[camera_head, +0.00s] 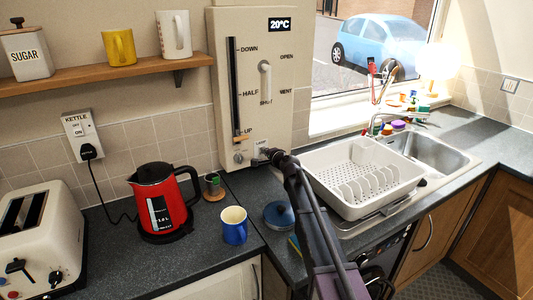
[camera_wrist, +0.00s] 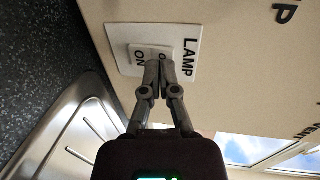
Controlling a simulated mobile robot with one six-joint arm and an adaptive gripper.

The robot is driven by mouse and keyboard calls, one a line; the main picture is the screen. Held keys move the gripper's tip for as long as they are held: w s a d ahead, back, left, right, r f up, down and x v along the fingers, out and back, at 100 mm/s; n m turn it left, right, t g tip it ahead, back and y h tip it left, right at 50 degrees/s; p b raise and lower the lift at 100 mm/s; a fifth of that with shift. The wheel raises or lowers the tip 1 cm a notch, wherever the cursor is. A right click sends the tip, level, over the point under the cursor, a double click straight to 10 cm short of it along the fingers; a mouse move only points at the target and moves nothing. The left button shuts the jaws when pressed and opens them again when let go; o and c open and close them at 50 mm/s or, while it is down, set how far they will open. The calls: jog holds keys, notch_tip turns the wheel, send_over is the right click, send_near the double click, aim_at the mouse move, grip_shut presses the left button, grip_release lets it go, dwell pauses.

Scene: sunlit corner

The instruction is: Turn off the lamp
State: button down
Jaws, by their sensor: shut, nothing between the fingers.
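The lamp switch has a white plate (camera_wrist: 118,35) marked LAMP in the wrist view, with a rocker (camera_wrist: 140,54) on it. The rocker shows ON, and a second marking is partly covered by my fingers. My gripper (camera_wrist: 158,66) is shut and empty, its fingertips over the end of the rocker away from ON. I cannot tell whether they touch it. In the head view my gripper (camera_head: 262,161) is at the lower right of the beige panel. A bright, glowing lamp (camera_head: 437,64) stands by the window at the right.
The beige panel (camera_head: 225,80) with a slider and lever stands behind my gripper. A white dish rack (camera_head: 335,190) and sink (camera_head: 435,150) lie to the right. A red kettle (camera_head: 185,190), blue-and-yellow mug (camera_head: 234,228) and toaster (camera_head: 35,235) are to the left.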

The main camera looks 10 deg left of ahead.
jog(key=shift+w+a+r, duration=0.15)
jog(key=shift+w+a, duration=0.05)
jog(key=shift+w, duration=0.1)
dwell(0.4)
jog(key=r+p+v, duration=0.2)
jog(key=p+v, duration=0.3)
jog(key=v, duration=0.8)
jog(key=shift+s+d, duration=0.1)
jog(key=shift+s, duration=0.1)
